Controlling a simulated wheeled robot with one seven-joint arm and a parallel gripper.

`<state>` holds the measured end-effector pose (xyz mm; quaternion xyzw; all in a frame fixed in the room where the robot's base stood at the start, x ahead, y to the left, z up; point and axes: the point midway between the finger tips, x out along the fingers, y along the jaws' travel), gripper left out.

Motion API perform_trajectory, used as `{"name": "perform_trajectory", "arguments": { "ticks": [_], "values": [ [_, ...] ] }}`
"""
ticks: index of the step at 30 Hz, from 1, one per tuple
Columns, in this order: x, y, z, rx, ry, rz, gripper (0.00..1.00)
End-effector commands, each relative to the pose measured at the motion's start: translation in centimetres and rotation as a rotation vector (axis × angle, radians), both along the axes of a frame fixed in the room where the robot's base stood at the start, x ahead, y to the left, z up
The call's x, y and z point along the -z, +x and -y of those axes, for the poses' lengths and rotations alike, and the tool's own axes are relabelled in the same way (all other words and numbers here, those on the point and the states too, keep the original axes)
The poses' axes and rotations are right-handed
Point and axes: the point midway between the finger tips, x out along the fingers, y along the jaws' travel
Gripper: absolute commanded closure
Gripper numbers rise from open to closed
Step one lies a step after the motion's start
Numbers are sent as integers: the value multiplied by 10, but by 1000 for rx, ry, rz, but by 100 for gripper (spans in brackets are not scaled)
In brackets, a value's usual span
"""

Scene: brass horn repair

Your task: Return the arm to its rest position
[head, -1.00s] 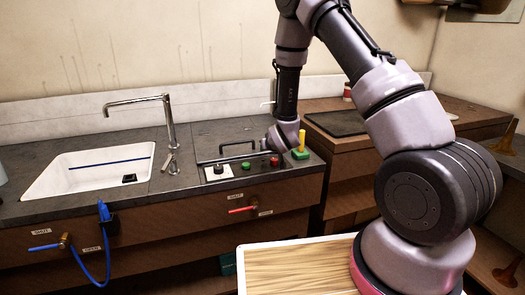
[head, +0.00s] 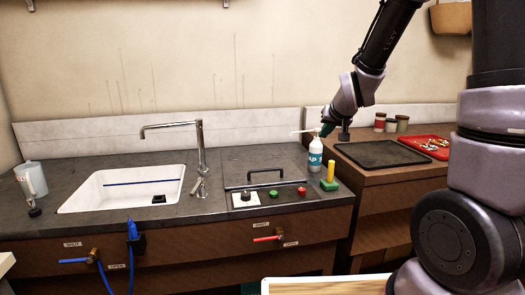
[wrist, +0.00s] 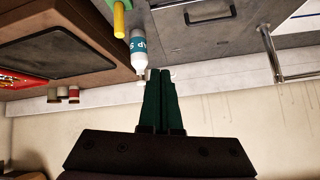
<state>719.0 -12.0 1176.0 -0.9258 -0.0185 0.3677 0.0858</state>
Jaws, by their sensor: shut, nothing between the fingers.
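My arm is raised and reaches down from the upper right in the head view. My gripper (head: 327,129) is at the wall above the back of the counter, close to the pump top of a white and teal soap bottle (head: 315,158). In the wrist view the two dark green fingers of my gripper (wrist: 161,75) lie together with nothing between them. The bottle (wrist: 138,50) shows just beyond and left of the fingertips there. I cannot tell whether they touch it.
The counter holds a white sink (head: 100,196), a tall faucet (head: 201,155), a lidded panel with knobs (head: 270,196) and a green block with yellow post (head: 329,177). Right of it are a dark mat (head: 382,154), several jars (head: 391,123) and a red tray (head: 432,145).

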Motion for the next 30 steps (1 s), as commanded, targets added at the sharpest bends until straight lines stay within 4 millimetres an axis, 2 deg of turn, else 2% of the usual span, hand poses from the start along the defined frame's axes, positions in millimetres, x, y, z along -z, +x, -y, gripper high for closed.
{"name": "perform_trajectory", "arguments": {
  "ticks": [1, 3, 9, 15, 18, 21, 24, 30],
  "values": [
    [-22, -12, 8, 19, 20, -5, 100],
    [-44, -32, 17, 41, 45, -31, 100],
    [-99, -101, 36, 91, 113, -104, 100],
    [-135, -179, 46, 127, 175, -171, 100],
    [-145, -212, 47, 139, 198, -198, 100],
    [-150, -234, 46, 147, 215, -219, 100],
    [-151, -247, 46, 152, 225, -230, 100],
    [-151, -251, 46, 153, 228, -238, 100]
  ]
}}
